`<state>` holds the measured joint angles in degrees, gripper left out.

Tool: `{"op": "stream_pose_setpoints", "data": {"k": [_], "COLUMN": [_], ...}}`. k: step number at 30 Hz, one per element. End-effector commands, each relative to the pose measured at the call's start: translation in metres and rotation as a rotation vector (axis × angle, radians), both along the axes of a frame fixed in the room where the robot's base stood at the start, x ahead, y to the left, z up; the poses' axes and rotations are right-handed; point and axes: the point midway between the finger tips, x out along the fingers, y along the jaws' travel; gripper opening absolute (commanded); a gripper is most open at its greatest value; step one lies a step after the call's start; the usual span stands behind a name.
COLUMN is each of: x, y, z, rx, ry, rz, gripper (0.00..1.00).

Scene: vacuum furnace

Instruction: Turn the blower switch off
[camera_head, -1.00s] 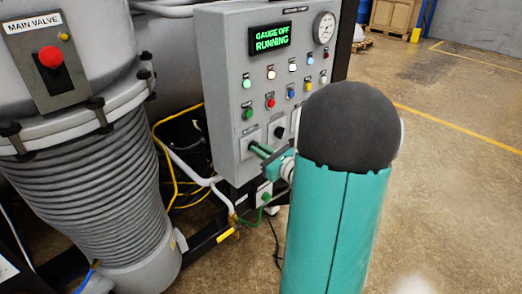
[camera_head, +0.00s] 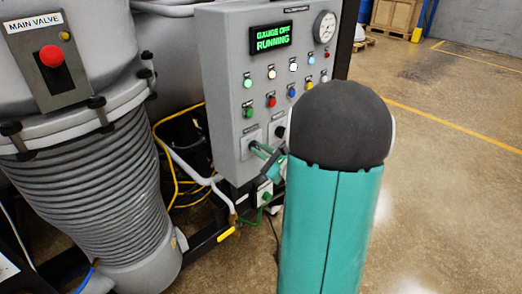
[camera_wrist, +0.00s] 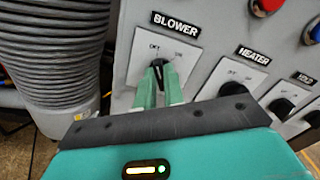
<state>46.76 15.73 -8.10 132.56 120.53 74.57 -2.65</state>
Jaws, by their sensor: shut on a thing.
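The blower switch (camera_wrist: 158,66) is a small black knob on a pale plate under a BLOWER label, with OFF marked at the left and ON at the right. My gripper (camera_wrist: 159,84) has its two green fingers shut on the knob, one on each side. The knob's tip points up between the two marks; its exact setting is hard to tell. In the head view my gripper (camera_head: 260,153) is at the lower left of the grey control panel (camera_head: 228,88).
The heater knob (camera_wrist: 236,91) is close on the right of the blower switch, with another black knob (camera_wrist: 281,107) beyond it. Coloured buttons and a green display (camera_head: 271,39) reading RUNNING are higher up. A ribbed grey column (camera_head: 90,195) stands left.

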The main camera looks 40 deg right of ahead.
Motion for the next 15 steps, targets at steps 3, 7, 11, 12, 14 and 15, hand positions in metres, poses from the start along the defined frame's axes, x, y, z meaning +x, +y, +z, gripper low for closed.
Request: {"op": "stream_pose_setpoints", "data": {"k": [3, 7, 11, 12, 14, 15], "x": [-0.0013, -0.0014, -0.001, -0.0008, -0.0007, -0.0006], "y": [-0.0005, -0.0005, -0.0004, -0.0003, -0.0002, -0.0002], "z": [-0.0009, -0.0009, -0.0006, -0.0005, -0.0005, -0.0005], "rx": [0.0, 0.001, 0.001, 0.001, 0.001, 0.001], "ry": [0.003, 0.003, 0.002, 0.002, 0.002, 0.001], "rz": [-0.002, -0.002, -0.001, -0.001, -0.001, -0.001], "gripper": [0.0, 0.2, 0.32, 0.32, 0.32, 0.32]}}
